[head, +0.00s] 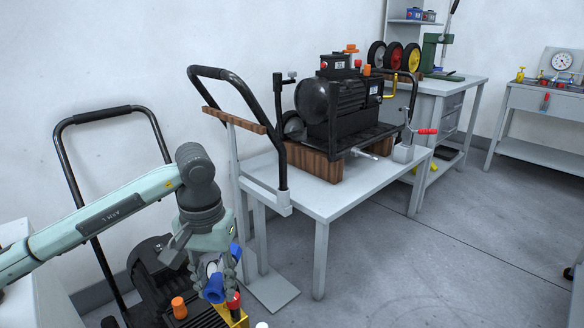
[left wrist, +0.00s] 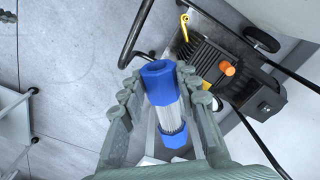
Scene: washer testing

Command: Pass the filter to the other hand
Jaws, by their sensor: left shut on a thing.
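The filter (left wrist: 170,117) is a pale ribbed cylinder with blue end caps. My left gripper (left wrist: 160,90) is shut on it, with a finger on each side of its body. In the head view the left gripper (head: 220,268) points down at the lower left, and the filter's blue cap (head: 214,288) shows between its fingers. The filter is held in the air above the black motor unit. My right gripper is in neither view.
A black motor unit (head: 155,268) with an orange cap and a black-handled cart stand below the left arm. A grey table (head: 330,200) bears a black pump (head: 340,105) on wooden blocks. A workbench (head: 450,88) with wheels stands behind.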

